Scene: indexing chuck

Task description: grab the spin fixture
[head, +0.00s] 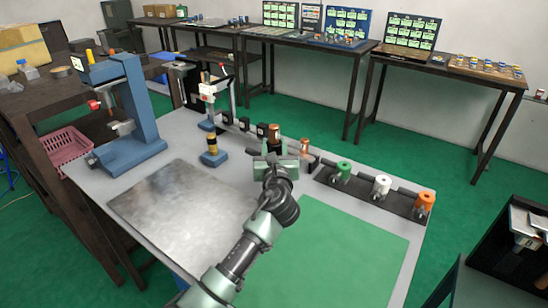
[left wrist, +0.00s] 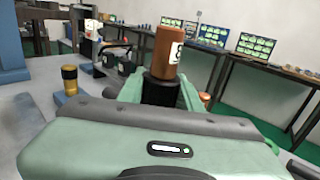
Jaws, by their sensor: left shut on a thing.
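The fixture I take as the spin fixture is a black cylinder with a copper-brown cylinder (head: 274,133) standing in its top. In the left wrist view the copper part (left wrist: 168,50) bears a white label with a dark mark. My left gripper (head: 277,152) is shut on the black lower part (left wrist: 160,90), with one green finger on each side of it. The fixture stands upright, and its bottom is hidden by the gripper. I cannot tell whether it touches the table. My right gripper is not in view.
A black rack (head: 375,192) with green, white and orange spools stands to the right. A black-and-yellow cylinder (head: 212,148) stands left of the gripper. A blue press (head: 133,125) stands at the far left. The metal plate (head: 180,205) and green mat (head: 340,258) are bare.

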